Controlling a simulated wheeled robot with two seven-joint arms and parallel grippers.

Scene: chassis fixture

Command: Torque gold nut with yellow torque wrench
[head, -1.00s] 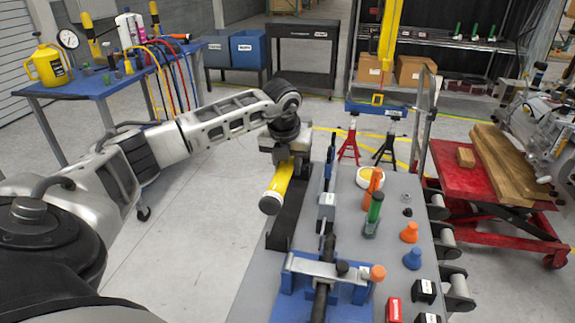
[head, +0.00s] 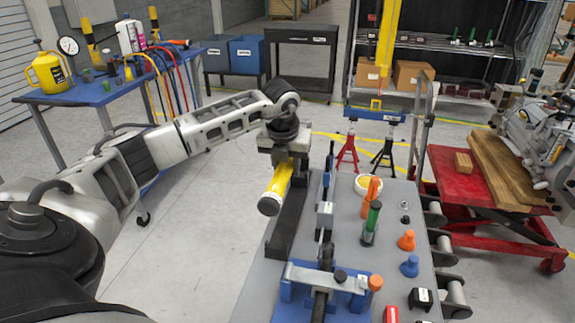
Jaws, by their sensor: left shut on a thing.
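My left gripper (head: 290,157) is shut on the yellow torque wrench (head: 279,182), whose dark, rounded end points toward the camera. The wrench is at the far left edge of the grey work table (head: 255,298), close to a long black holder (head: 291,222). I cannot tell whether the wrench touches the holder. The fingertips are partly hidden by the wrist. I cannot make out a gold nut. A blue fixture (head: 290,293) with a grey bar and a dark shaft (head: 321,300) stands at the near part of the table. My right gripper is not in view.
Right of the fixture are a green-handled tool (head: 371,222), an orange tool (head: 368,190), orange (head: 407,241) and blue (head: 410,266) cones and a black block (head: 421,300). A red cart (head: 465,185) stands to the right. Open floor lies left of the table.

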